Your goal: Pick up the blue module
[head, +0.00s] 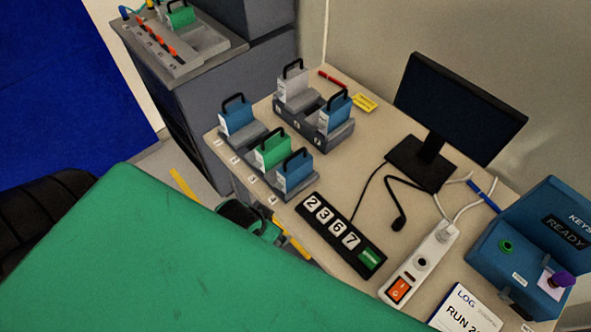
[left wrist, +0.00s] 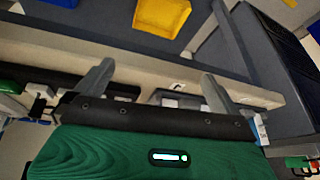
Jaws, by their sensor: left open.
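Three blue modules with black handles show in the head view. One (head: 237,117) stands in the rear of the left rack, one (head: 296,174) at its front end, and one (head: 335,114) in the dark rack behind. A green module (head: 272,150) stands between the two in the left rack. My left gripper (left wrist: 157,82) is open and empty in its wrist view, with the pale table edge beyond its fingers. In the head view, a green and black part of mine (head: 248,219) is low beside the table's front edge, apart from the modules. My right gripper is not seen.
A grey-white module (head: 294,88) stands in the dark rack (head: 310,128). A number strip (head: 340,232), power strip (head: 420,262), monitor (head: 458,105) and blue key box (head: 530,245) occupy the table's right. A yellow bin (left wrist: 160,15) shows in the wrist view.

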